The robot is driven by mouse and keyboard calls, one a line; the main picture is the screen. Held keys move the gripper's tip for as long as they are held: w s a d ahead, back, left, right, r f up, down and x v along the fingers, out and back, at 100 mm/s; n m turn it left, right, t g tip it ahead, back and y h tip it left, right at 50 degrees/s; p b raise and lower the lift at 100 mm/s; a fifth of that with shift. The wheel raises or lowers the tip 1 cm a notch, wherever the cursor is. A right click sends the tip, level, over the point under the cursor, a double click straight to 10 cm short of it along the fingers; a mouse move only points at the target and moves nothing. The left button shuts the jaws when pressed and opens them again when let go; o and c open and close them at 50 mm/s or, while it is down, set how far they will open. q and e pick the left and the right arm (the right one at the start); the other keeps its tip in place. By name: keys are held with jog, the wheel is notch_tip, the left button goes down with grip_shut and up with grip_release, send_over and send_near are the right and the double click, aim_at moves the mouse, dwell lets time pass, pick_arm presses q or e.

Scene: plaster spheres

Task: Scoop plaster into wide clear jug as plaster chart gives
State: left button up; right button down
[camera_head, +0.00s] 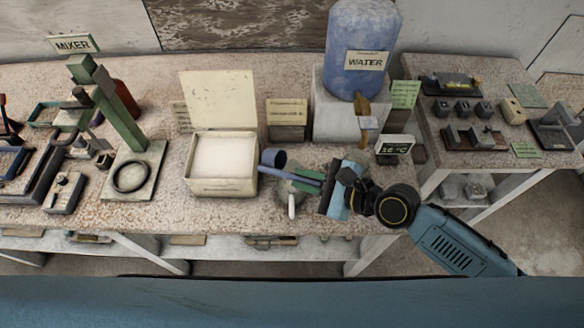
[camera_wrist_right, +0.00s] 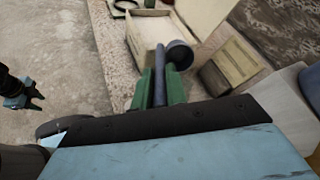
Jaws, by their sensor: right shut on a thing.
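My right gripper (camera_head: 302,176) has green fingers shut on the handle of a blue scoop (camera_head: 273,158). The scoop's round cup points left, at the right edge of the plaster box (camera_head: 190,186); I see no plaster in it. In the right wrist view the scoop (camera_wrist_right: 180,54) extends from the fingers (camera_wrist_right: 160,92) towards the box. White plaster (camera_head: 222,158) lies in the open box. A pale round vessel with a white handle (camera_head: 292,208), perhaps the jug, is partly hidden below the gripper. A dark claw, apparently my left gripper (camera_wrist_right: 32,98), shows small in the wrist view.
The raised lid (camera_head: 218,100) stands behind the box. A labelled card (camera_head: 287,112), its text unreadable, is to its right. A blue water tank (camera_head: 362,35) on a pale block and a display reading 16 °C (camera_head: 394,146) stand farther right. The mixer (camera_head: 118,105) is left.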

aim_at(286, 174)
jog(key=shift+w+a+r+g+h+p, duration=0.15)
jog(key=shift+r+h+p, duration=0.3)
jog(key=shift+p, duration=1.3)
jog(key=shift+w+a+r+g+h+p, duration=0.1)
jog(key=shift+a+r+g+h+p, duration=0.3)
jog(key=shift+p, duration=1.35)
jog(key=shift+a+r, duration=0.1)
jog(key=shift+r, duration=0.05)
jog(key=shift+w+a+r+h+b, duration=0.1)
jog(key=shift+r+h+b, duration=0.1)
jog(key=shift+h+b, duration=0.2)
jog(key=a+r+h, duration=0.1)
jog(key=w+a+r+g+h, duration=0.1)
jog(key=r, duration=0.1)
jog(key=r+g+h, duration=0.1)
jog(key=r, duration=0.1)
jog(key=shift+w+a+h, duration=0.25)
jog(key=shift+w+a, duration=0.1)
jog(key=shift+a, duration=0.05)
jog(key=w+a+r+g+h, duration=0.2)
jog(key=a+r+g+h, duration=0.1)
jog(key=a+r+h, duration=0.1)
jog(key=shift+w+a+r+g+h, duration=0.15)
jog(key=shift+a+r+g+h, duration=0.3)
jog(key=shift+h, duration=0.65)
jog(key=shift+d, duration=0.2)
